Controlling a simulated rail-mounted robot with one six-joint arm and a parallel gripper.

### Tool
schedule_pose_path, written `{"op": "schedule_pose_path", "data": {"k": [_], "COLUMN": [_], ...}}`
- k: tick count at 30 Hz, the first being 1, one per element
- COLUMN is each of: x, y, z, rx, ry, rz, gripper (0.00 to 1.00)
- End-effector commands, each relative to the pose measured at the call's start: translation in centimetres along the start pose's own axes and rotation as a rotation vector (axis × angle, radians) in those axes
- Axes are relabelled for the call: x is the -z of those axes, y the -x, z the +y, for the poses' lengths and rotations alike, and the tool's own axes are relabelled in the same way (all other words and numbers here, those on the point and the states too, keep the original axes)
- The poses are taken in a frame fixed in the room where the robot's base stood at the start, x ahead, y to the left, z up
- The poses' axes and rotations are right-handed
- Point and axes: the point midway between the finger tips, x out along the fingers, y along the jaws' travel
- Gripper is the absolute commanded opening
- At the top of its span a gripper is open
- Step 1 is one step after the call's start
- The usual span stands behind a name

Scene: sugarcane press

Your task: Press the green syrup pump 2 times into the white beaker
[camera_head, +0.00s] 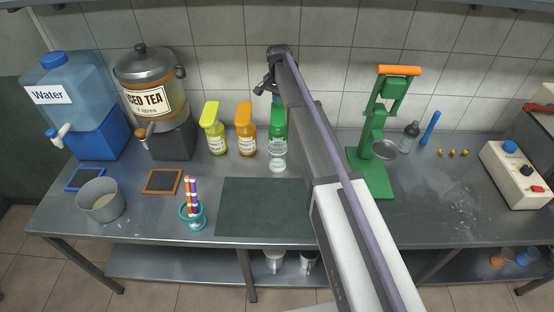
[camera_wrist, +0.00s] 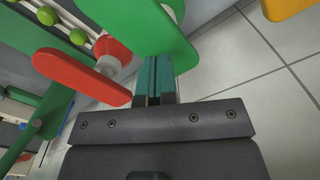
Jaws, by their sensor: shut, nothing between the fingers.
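The green syrup pump (camera_head: 279,128) stands at the back of the counter, right of the orange bottle. The small white beaker (camera_head: 277,161) stands directly in front of it. My gripper (camera_head: 275,95) is over the top of the green pump and partly hides its head. In the wrist view my gripper (camera_wrist: 155,65) has its dark teal fingers together and empty, with the tips at the green pump head (camera_wrist: 150,25). Whether they touch it or are just above it, I cannot tell. The beaker is not seen in the wrist view.
Yellow (camera_head: 214,130) and orange (camera_head: 245,130) pump bottles stand left of the green one. A red pump head (camera_wrist: 80,78) is close by in the wrist view. The green press (camera_head: 375,165) stands to the right. A dark mat (camera_head: 255,207) lies empty in front.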

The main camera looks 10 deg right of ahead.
Motion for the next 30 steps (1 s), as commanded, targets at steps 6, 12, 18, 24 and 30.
{"op": "schedule_pose_path", "data": {"k": [6, 12, 18, 24, 30], "x": [0.0, 0.0, 0.0, 0.0, 0.0], "y": [0.0, -0.4, -1.1, -1.8, -2.5], "z": [0.0, 0.0, 0.0, 0.0, 0.0], "rx": [0.000, 0.000, 0.000, 0.000, 0.000], "ry": [0.000, 0.000, 0.000, 0.000, 0.000], "rz": [0.000, 0.000, 0.000, 0.000, 0.000], "gripper": [0.00, 0.00, 0.00, 0.00, 0.00]}}
